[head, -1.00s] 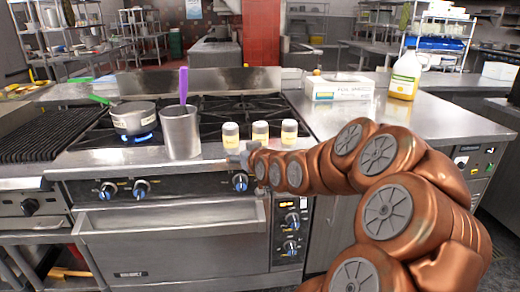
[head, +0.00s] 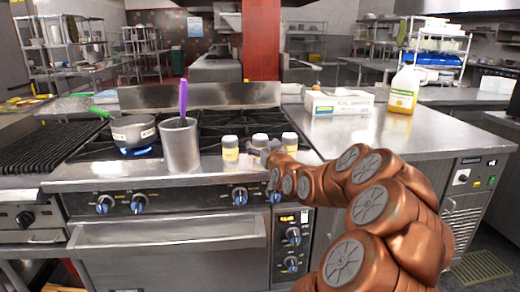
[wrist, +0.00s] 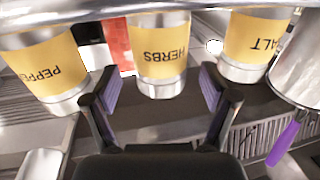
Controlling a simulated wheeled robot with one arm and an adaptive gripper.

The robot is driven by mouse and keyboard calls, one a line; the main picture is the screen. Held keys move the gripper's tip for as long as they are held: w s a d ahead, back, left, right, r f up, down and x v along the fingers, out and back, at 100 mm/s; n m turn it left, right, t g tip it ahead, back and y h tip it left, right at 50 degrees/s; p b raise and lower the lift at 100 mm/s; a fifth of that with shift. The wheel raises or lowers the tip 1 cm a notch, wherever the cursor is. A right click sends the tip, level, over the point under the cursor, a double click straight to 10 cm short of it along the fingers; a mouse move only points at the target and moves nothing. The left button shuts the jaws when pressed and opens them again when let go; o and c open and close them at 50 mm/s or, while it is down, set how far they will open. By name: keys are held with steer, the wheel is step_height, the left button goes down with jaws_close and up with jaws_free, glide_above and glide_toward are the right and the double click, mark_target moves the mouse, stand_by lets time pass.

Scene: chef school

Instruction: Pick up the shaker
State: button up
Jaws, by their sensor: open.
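Three shakers with yellow labels and grey tops stand in a row on the front ledge of the stove. The wrist view shows them upside down: the PEPPER shaker (wrist: 45,68) at left, the HERBS shaker (wrist: 162,50) in the middle, the SALT shaker (wrist: 252,42) at right. In the head view the salt shaker (head: 230,149) is at left, the herbs shaker (head: 260,140) in the middle, the pepper shaker (head: 290,143) at right. My gripper (wrist: 157,82) is open and empty, lined up with the herbs shaker, a finger towards each side. In the head view my gripper (head: 266,153) partly hides that shaker.
A metal container (head: 180,147) with a purple-handled utensil stands close left of the salt shaker. A pot (head: 132,131) sits over a lit blue flame further left. A white box (head: 339,103) and yellow jug (head: 404,90) stand on the right counter.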

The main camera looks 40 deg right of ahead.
steer(key=shift+x, duration=1.15)
steer(key=c, duration=1.4)
